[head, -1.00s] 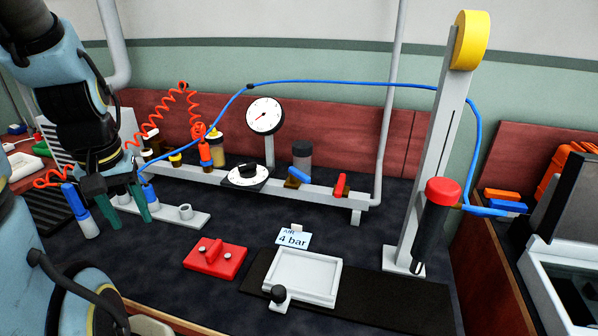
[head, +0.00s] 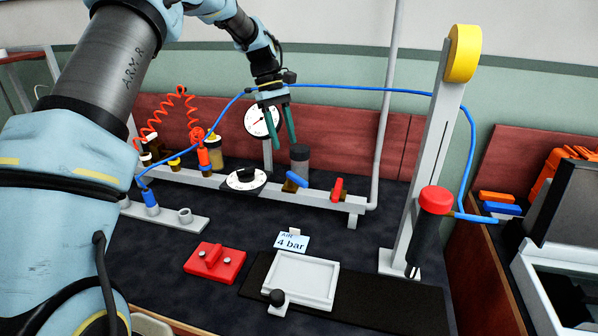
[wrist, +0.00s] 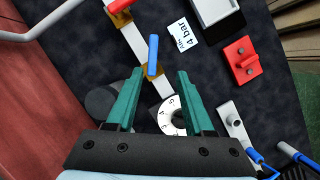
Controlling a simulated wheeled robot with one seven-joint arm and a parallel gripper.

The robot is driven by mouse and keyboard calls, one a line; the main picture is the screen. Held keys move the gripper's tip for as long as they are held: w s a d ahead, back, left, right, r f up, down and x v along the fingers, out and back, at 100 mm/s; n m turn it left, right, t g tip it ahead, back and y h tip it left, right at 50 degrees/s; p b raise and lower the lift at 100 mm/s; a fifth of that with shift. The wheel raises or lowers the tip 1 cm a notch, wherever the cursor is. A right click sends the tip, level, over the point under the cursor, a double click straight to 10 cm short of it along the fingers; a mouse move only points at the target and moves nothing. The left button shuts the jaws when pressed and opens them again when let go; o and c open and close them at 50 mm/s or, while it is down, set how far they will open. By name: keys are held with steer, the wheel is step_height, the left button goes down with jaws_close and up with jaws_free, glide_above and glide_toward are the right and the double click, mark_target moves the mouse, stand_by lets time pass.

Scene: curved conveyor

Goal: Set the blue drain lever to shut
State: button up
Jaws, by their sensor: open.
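My gripper (head: 279,142) is open and empty, with green fingers pointing down, above the rail and apart from the lever. The open fingers also show in the wrist view (wrist: 160,76).
A red lever (head: 338,188) is on the rail to the right. A white dial (head: 246,178) lies left of the blue lever. The gauge (head: 258,122) is partly behind my gripper. A blue hose (head: 350,87) runs overhead near my wrist. A red block (head: 215,262) lies in front.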

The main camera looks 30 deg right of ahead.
mark_target(300, 179)
steer(key=p+x, duration=0.1)
steer(key=x, duration=0.2)
steer(key=d+p+x, duration=0.1)
steer(key=x, duration=0.3)
steer(key=p+x, duration=0.1)
steer(key=x, duration=0.3)
steer(key=shift+s+d+r, duration=0.2)
steer(key=shift+s+d, duration=0.1)
steer(key=shift+s, duration=0.05)
steer(key=shift+c, duration=0.3)
jaws_close()
stand_by(0.7)
